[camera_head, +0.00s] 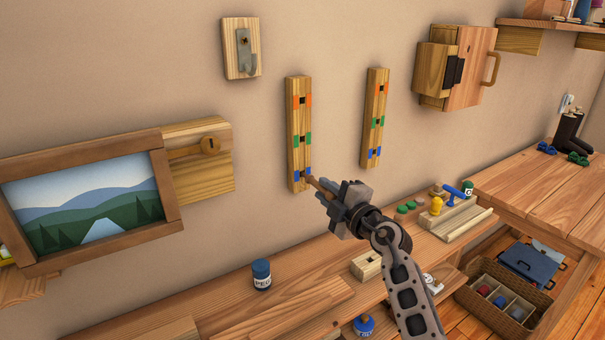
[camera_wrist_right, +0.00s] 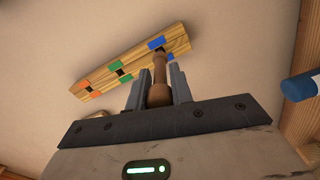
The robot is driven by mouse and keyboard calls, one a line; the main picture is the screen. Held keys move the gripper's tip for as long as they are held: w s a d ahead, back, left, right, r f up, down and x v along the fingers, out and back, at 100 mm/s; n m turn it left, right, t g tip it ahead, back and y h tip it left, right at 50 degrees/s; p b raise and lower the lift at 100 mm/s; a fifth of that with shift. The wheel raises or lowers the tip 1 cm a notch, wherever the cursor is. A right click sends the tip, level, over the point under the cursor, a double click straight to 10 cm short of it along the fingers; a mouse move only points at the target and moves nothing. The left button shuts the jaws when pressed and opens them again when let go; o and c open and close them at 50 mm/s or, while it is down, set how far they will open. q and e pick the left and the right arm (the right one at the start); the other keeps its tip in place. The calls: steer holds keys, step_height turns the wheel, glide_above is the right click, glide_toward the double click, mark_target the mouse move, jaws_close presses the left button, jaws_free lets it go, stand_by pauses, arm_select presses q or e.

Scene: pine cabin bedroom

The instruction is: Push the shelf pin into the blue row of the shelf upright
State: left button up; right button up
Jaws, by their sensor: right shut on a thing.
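The left shelf upright (camera_head: 299,122) is a wooden strip on the wall with orange, green and blue marked rows, each with a dark hole. Its blue row (camera_head: 298,176) is lowest; the strip slants across the right wrist view (camera_wrist_right: 130,68). My right gripper (camera_head: 326,191) is shut on a brown shelf pin (camera_head: 316,184), just below and right of the blue row. In the right wrist view the pin (camera_wrist_right: 159,78) points at the blue row between two blue marks. My left gripper is out of view.
A second similar upright (camera_head: 374,118) hangs to the right. A framed picture (camera_head: 85,205) and a hook board (camera_head: 241,48) are on the wall at left. Below is a wooden bench (camera_head: 215,300) with a blue jar (camera_head: 261,274). The wall around the blue row is clear.

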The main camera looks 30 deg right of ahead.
steer(key=shift+w+p, duration=0.35)
steer(key=shift+w, duration=0.05)
steer(key=shift+w+a, duration=0.1)
steer(key=shift+w, duration=0.95)
stand_by(0.3)
steer(key=o, duration=1)
